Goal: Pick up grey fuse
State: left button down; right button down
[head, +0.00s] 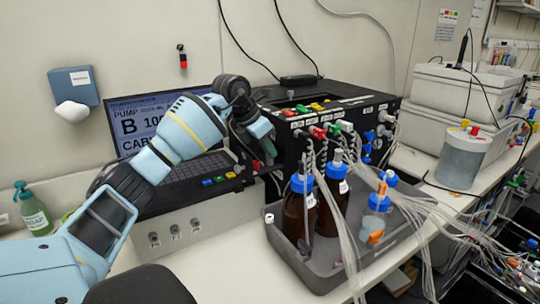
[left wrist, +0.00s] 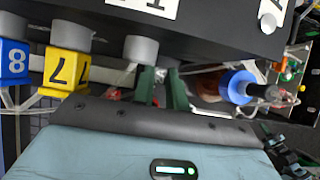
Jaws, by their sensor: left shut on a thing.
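My left gripper (head: 262,137) is at the left end of the black box's front face in the head view. In the left wrist view its two dark green fingers (left wrist: 162,86) are close together and shut on a small light grey piece, the grey fuse (left wrist: 160,73). Most of the fuse is hidden by the fingers. A grey round socket (left wrist: 142,48) on the box is just beside the fingertips; I cannot tell whether the fuse touches it. My right gripper is not in view.
A yellow fuse (left wrist: 67,69) marked 7 and a blue fuse (left wrist: 14,60) marked 8 sit beside my fingers. The black box (head: 340,100) carries coloured plugs and tubes. Brown bottles (head: 298,215) stand in a grey tray (head: 285,247) below. A monitor (head: 135,120) is behind my arm.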

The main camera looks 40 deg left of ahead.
pick_arm(q)
jog(key=shift+r, duration=0.1)
